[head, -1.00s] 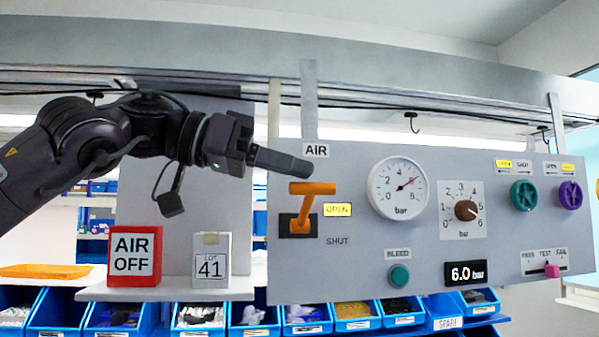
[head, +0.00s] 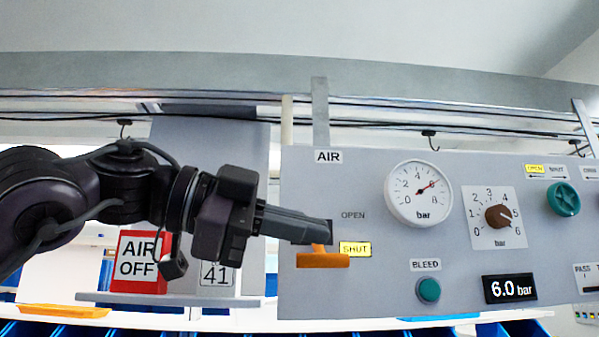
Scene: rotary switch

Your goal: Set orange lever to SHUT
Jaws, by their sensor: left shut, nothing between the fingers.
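The orange lever (head: 323,260) on the grey panel (head: 365,285) now points down, its crossbar handle low beside the lit yellow SHUT label (head: 355,249). The OPEN label (head: 353,215) above it is unlit. My left gripper (head: 325,232) is shut with nothing between its fingers. Its fingertips lie just above the lever's handle, over the dark slot, and hide the lever's upper part. I cannot tell whether they touch it. My right gripper is not in view.
A round gauge (head: 419,194), a brown knob (head: 498,216), a green BLEED button (head: 428,290) and a 6.0 bar display (head: 508,288) are to the right. A red AIR OFF sign (head: 140,262) and a 41 tag (head: 216,273) stand on the shelf behind my left arm.

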